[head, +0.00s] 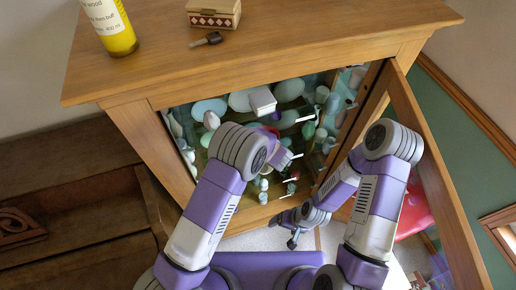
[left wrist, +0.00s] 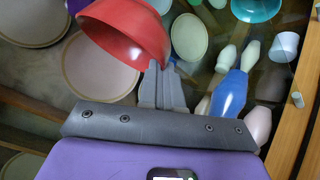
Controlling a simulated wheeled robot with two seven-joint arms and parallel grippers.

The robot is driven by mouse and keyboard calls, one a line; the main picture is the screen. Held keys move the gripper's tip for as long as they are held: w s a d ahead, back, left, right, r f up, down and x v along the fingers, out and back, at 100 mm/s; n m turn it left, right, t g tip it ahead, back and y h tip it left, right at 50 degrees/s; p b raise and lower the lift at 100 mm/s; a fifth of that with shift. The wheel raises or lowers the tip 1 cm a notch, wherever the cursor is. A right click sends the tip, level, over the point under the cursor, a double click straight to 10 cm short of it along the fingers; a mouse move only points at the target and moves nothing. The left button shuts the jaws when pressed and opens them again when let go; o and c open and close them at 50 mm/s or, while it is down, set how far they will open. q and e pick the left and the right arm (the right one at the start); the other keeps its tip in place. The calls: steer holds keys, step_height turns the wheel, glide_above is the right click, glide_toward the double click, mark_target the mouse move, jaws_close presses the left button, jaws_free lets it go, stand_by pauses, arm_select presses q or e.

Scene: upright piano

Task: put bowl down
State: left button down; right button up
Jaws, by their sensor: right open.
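A red bowl (left wrist: 128,28) shows large at the top of the left wrist view, tilted. My left gripper (left wrist: 161,70) has its grey fingers close together at the bowl's lower right rim and appears shut on it. In the head view my left arm reaches into the open cabinet (head: 350,128), where a small part of the red bowl (head: 270,130) shows behind the arm. The left fingertips are mostly hidden there. My right gripper (head: 293,242) is open and empty, low in front of the cabinet.
Pale plates, bowls and cups crowd the cabinet's glass shelves. A blue vase (left wrist: 228,95) stands right of my left fingers. The cabinet door (head: 440,180) is open at the right. A yellow bottle (head: 112,28), wooden box (head: 213,13) and key (head: 207,39) are on the cabinet top.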

arm_select(q)
steer(key=shift+w+f+b, duration=0.2)
steer(key=shift+f+b, duration=0.15)
steer(key=shift+f, duration=0.3)
step_height(320, 180, down, 3)
steer(key=b, duration=0.2)
steer(key=shift+r+b, duration=0.1)
steer(key=shift+b, duration=0.3)
steer(key=shift+w, duration=0.1)
steer(key=shift+w+a, duration=0.1)
steer(key=shift+a, duration=0.05)
steer(key=c, duration=1.3)
jaws_free()
steer(key=shift+o, duration=0.2)
steer(key=p+v, duration=0.1)
steer(key=v, duration=1.1)
steer(key=shift+p, duration=0.3)
